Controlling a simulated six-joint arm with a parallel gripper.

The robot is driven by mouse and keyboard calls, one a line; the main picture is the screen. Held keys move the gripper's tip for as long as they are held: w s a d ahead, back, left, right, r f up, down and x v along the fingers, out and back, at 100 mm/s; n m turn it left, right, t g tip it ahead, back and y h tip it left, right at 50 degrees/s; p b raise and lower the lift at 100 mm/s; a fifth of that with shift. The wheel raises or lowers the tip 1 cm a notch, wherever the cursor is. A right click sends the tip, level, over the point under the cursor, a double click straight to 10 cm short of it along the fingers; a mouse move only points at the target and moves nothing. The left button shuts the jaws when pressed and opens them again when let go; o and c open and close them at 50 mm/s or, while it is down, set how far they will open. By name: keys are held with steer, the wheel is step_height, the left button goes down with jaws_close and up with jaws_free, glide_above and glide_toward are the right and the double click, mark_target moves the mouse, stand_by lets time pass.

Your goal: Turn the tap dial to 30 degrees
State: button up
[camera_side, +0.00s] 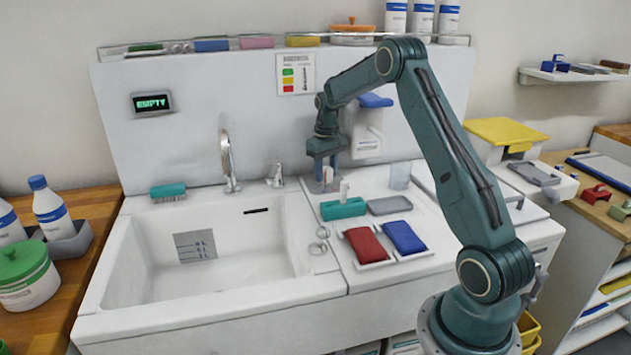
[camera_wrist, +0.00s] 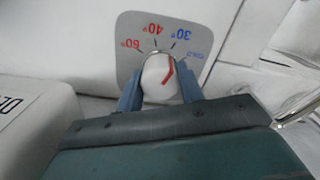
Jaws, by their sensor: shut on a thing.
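The tap dial is a white knob (camera_wrist: 157,78) with a red line on it, shown in the wrist view. It stands on a grey plate (camera_wrist: 128,38) marked 60, 40, 30 and a small blue cold label. The upper end of the red line points up and slightly right, roughly towards the 30 tick; the exact angle is hard to tell. My gripper (camera_wrist: 160,87) is shut on the knob, with one blue-grey finger on each side. In the side view my gripper (camera_side: 327,173) points down at the counter right of the sink, and its fingers largely hide the dial.
The white sink (camera_side: 130,310) is left, with a curved tap (camera_side: 227,165) behind it. A display (camera_side: 152,102) reads EMPTY. A teal block (camera_side: 343,209), red cloth (camera_side: 366,244), blue cloth (camera_side: 404,237) and clear cup (camera_side: 400,175) crowd the counter near my gripper.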

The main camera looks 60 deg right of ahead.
mark_target(326, 169)
steer(key=shift+r, duration=0.1)
stand_by(0.3)
steer(key=o, duration=1)
step_height(326, 169, up, 14)
steer(key=shift+f, duration=0.15)
stand_by(0.4)
